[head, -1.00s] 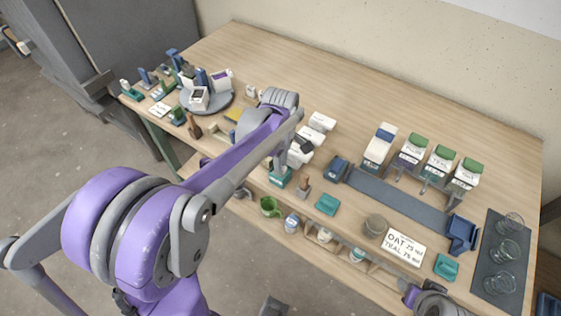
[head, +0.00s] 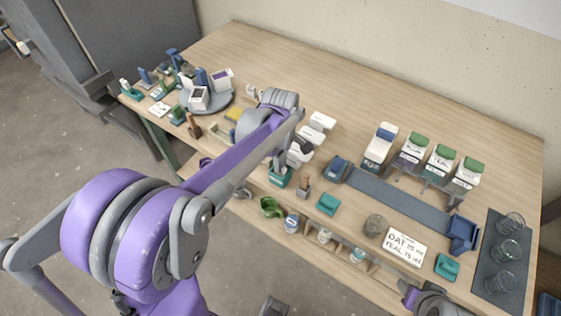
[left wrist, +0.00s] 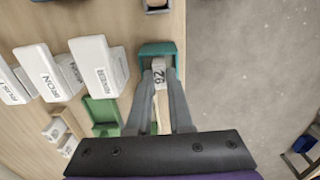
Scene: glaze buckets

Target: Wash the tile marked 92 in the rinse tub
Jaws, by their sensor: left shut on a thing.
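The tile marked 92 (left wrist: 159,76) is small and white with dark digits, and it sits between the fingertips of my left gripper (left wrist: 160,80) in the left wrist view. That gripper is shut on it. A teal holder or tub (left wrist: 168,47) lies just past the fingertips; I cannot tell whether the tile touches it, or whether it is the rinse tub. In the head view my left gripper (head: 279,162) is mostly hidden by its forearm, above the same teal thing (head: 280,178) near the table's front edge.
A green tray (left wrist: 102,113) lies near the fingers.

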